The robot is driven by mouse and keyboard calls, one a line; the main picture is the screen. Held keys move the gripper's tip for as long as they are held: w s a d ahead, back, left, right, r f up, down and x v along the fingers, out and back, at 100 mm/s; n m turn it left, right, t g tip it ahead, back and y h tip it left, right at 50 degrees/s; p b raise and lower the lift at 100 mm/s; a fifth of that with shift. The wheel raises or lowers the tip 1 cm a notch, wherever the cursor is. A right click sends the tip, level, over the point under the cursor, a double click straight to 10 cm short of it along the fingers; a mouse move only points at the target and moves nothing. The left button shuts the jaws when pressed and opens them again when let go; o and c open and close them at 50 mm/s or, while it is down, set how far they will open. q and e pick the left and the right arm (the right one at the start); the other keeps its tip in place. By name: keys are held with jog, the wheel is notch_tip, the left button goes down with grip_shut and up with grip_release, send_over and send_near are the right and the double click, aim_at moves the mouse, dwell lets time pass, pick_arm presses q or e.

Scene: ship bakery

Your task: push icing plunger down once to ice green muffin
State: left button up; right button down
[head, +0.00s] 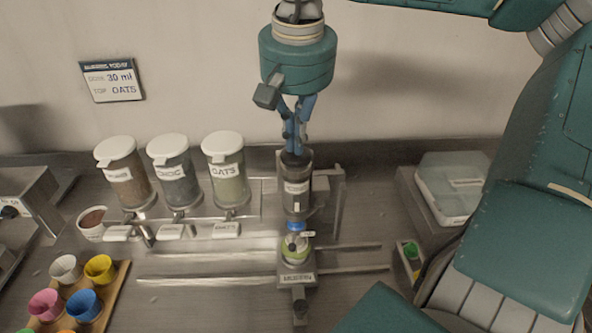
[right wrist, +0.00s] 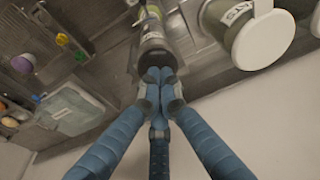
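The icing dispenser (head: 297,190) is a dark, clear-sided cylinder with a label, held upright in a metal frame, with a blue nozzle (head: 296,226) below. The green muffin (head: 296,246) sits under the nozzle on a small labelled stand; its top looks pale, partly hidden by the nozzle. My right gripper (head: 297,148) points straight down, its blue fingers drawn together at the dispenser's top. In the right wrist view the fingertips (right wrist: 160,74) meet at the dark round top of the dispenser (right wrist: 152,52); whether they touch it is hard to tell. My left gripper is out of view.
Three lidded topping jars stand left of the dispenser, the oats jar (head: 226,170) nearest. A wooden tray (head: 112,290) holds several coloured cups. A lidded clear box (head: 450,185) stands at the right. Rails (head: 340,270) cross the counter by the muffin stand.

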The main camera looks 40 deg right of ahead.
jog(key=shift+w+d+p+v, duration=0.15)
jog(key=shift+w+p+v, duration=0.05)
jog(key=shift+p+v, duration=0.9)
jog(key=shift+w+d+p+v, duration=0.15)
jog(key=shift+p+v, duration=0.85)
jog(key=shift+v, duration=0.15)
jog(key=w+p+v, duration=0.1)
jog(key=p+v, duration=0.4)
jog(key=v, duration=0.1)
jog(key=shift+d, duration=0.45)
jog(key=shift+r, duration=0.1)
